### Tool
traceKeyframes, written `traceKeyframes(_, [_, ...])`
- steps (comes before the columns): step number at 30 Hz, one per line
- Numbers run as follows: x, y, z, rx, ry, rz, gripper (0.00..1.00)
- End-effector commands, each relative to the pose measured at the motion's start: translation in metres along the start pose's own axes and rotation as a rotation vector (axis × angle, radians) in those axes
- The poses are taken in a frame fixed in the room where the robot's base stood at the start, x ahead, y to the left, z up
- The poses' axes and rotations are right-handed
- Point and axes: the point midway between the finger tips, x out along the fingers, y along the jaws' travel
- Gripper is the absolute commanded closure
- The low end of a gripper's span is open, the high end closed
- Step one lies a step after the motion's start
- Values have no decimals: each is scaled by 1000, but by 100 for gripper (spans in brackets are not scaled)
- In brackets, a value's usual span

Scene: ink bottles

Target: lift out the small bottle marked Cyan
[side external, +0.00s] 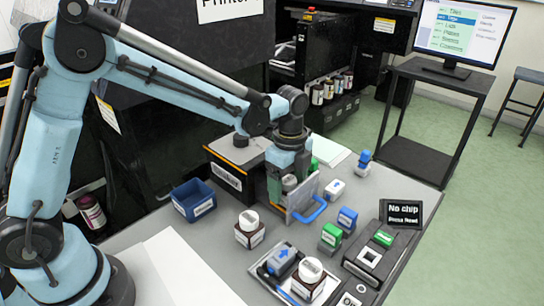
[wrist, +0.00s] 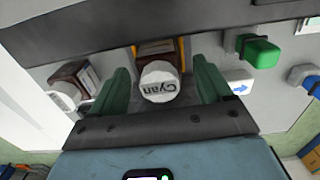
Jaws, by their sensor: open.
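The small bottle marked Cyan (wrist: 159,84) has a white cap with dark lettering and a brownish body. In the wrist view it stands between the two green fingers of my gripper (wrist: 161,70), with gaps on both sides. The fingers are open and not touching the cap. The bottle's lower part is hidden.
Other white-capped bottles stand on the table (side external: 249,229) and on a tray (side external: 310,281). A blue bin (side external: 194,199) lies left of the box. Small green and blue blocks (side external: 347,218), a device (side external: 370,258) and a "No chip" sign (side external: 403,213) are to the right.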

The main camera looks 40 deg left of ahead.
Motion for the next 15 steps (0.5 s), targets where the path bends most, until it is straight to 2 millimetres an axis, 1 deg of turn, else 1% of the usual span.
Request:
traceKeyframes(1, [7,0,0,0,0,0,21])
traceKeyframes(4, [16,0,0,0,0,-1,21])
traceKeyframes(7, [20,0,0,0,0,-1,21])
traceKeyframes(12, [20,0,0,0,0,-1,21])
traceKeyframes(13, [20,0,0,0,0,-1,23])
traceKeyframes(15, [19,0,0,0,0,-1,34])
